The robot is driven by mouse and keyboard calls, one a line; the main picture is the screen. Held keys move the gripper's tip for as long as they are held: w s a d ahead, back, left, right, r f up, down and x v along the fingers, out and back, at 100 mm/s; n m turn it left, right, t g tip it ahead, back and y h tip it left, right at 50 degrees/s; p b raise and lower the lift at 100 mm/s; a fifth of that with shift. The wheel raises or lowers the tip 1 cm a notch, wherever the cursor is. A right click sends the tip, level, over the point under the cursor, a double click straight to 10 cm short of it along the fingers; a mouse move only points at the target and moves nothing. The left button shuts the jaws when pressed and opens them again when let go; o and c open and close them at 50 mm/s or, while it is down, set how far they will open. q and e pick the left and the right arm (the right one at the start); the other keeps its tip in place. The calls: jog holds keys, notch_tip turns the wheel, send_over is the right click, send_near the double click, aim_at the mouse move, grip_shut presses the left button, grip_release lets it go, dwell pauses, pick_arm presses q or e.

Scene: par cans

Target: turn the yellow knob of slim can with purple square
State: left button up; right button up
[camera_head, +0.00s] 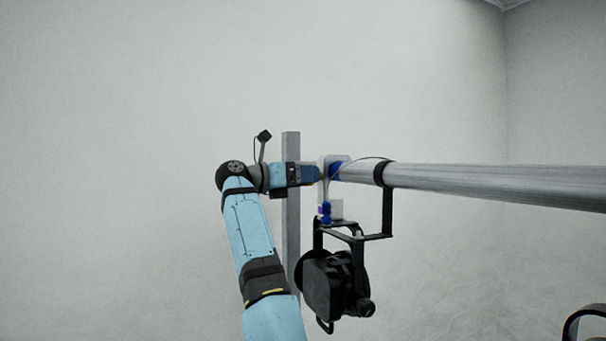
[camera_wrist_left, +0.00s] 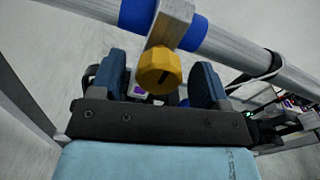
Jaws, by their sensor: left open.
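A small purple square (camera_wrist_left: 140,91) shows below the knob, partly hidden by the gripper. In the head view my left gripper (camera_head: 318,174) reaches from the left to the clamp (camera_head: 328,166). A black can (camera_head: 336,284) hangs under it on a black yoke. The knob is not clear there.
A thick metal bar (camera_head: 480,185) runs right from the clamp. A grey upright post (camera_head: 291,225) stands behind my left arm. A cable lies along the bar near the yoke. A dark curved object (camera_head: 584,322) is cut off at the lower right. The left side is free.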

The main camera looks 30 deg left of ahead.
pick_arm(q)
jog(key=shift+c, duration=0.7)
jog(key=c, duration=0.7)
jog(key=shift+c, duration=0.4)
jog(key=shift+m, duration=0.3)
